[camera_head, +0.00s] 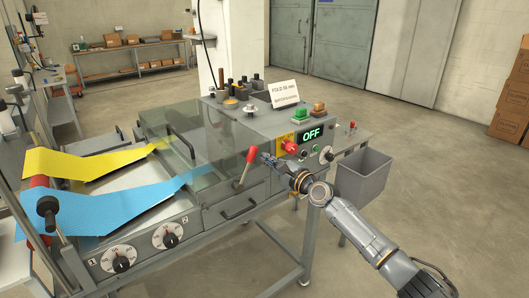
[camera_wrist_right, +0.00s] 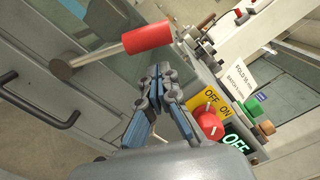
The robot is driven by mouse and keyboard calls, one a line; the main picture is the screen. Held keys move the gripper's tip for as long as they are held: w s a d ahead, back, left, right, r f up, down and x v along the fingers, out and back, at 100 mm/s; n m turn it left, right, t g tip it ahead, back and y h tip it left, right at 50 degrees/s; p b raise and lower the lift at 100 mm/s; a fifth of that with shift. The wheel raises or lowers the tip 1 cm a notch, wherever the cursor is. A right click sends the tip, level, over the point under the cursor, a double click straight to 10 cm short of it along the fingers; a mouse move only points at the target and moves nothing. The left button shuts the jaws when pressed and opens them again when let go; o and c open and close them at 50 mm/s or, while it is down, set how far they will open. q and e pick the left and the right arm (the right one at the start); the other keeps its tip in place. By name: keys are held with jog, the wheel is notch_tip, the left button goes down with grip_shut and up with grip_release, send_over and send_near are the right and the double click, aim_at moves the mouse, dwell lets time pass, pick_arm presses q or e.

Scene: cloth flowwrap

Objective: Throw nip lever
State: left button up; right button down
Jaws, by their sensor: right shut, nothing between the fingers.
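The lever has a red grip (camera_head: 252,155) on a metal rod. It leans up and to the right on the front of the machine, beside the clear cover. In the right wrist view the red grip (camera_wrist_right: 147,37) lies just beyond my fingertips, with its rod running left to a round pivot. My right gripper (camera_head: 264,157) is shut and empty, just right of the red grip. Its closed fingers (camera_wrist_right: 160,70) show in the wrist view, apparently apart from the grip. My left gripper is not in view.
A red rotary switch (camera_head: 289,146) on a yellow plate and a display (camera_head: 312,134) reading OFF sit right of the lever. Yellow cloth (camera_head: 75,162) and blue cloth (camera_head: 110,208) run into the machine. A grey bin (camera_head: 362,177) stands at the right.

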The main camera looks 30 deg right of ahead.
jog(key=shift+a+r+p, duration=0.25)
jog(key=shift+a+p, duration=0.2)
jog(key=shift+a, duration=0.15)
jog(key=shift+w, duration=0.1)
